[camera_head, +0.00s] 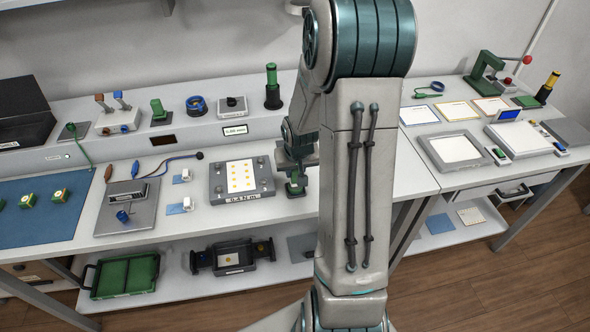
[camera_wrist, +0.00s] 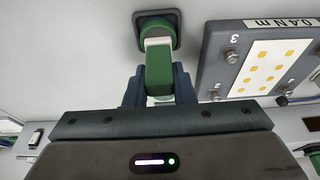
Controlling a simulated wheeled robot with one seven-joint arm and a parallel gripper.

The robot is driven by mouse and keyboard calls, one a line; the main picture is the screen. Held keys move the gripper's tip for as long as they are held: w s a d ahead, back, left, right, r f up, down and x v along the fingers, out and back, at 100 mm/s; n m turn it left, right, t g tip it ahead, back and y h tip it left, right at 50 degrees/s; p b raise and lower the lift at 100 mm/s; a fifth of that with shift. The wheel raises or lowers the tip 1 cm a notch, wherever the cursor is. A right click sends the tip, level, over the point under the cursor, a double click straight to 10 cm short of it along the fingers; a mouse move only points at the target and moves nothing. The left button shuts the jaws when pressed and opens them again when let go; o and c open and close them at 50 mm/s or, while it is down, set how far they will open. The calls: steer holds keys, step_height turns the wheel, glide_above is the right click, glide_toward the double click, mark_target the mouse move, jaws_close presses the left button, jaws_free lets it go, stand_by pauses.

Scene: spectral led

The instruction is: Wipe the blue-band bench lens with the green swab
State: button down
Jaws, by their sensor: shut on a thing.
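My gripper (camera_head: 295,176) is low over the bench, just right of the grey plate with yellow squares. In the wrist view my gripper (camera_wrist: 159,88) is shut on a green piece with white bands, which looks like the green swab (camera_wrist: 158,68). Its far end meets a dark square base with a green top; I cannot tell whether they are joined or only overlap. In the head view its green lower part (camera_head: 295,188) shows at the bench top. A dark blue ring-shaped piece (camera_head: 196,105) on the raised shelf may be the blue-band lens; a small blue cylinder (camera_head: 123,216) stands on a grey plate.
The grey plate with yellow squares (camera_head: 213,188), marked 0.4 N m, lies close beside my gripper and also shows in the wrist view (camera_wrist: 209,72). A dark green cylinder (camera_head: 272,90) stands on the shelf behind. Bare bench lies to the right of my gripper.

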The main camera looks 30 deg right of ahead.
steer(key=shift+f, duration=0.3)
steer(key=shift+s, duration=0.1)
steer(key=shift+s+a+f+b, duration=0.1)
steer(key=shift+s+a+b, duration=0.1)
steer(key=shift+s, duration=0.4)
steer(key=shift+s+a+f+b, duration=0.1)
steer(key=shift+s+a+b, duration=0.1)
steer(key=shift+s, duration=0.4)
steer(key=shift+r, duration=0.1)
steer(key=shift+r, duration=0.15)
stand_by(0.4)
steer(key=shift+w+d+b, duration=0.1)
steer(key=shift+w+d, duration=0.1)
steer(key=shift+w, duration=0.55)
steer(key=shift+w+d+b, duration=0.1)
steer(key=shift+w+d, duration=0.15)
steer(key=shift+w, duration=0.45)
steer(key=shift+w+d+b, duration=0.1)
steer(key=shift+w+d, duration=0.1)
steer(key=shift+w, duration=0.55)
steer(key=shift+s+a+f+b, duration=0.1)
steer(key=shift+s+a+b, duration=0.1)
steer(key=shift+s, duration=0.55)
steer(key=shift+s+a+f+b, duration=0.1)
steer(key=shift+s+a, duration=0.15)
steer(key=shift+s, duration=0.5)
steer(key=shift+s+a+b, duration=0.15)
steer(key=shift+s+a, duration=0.05)
steer(key=shift+s, duration=0.55)
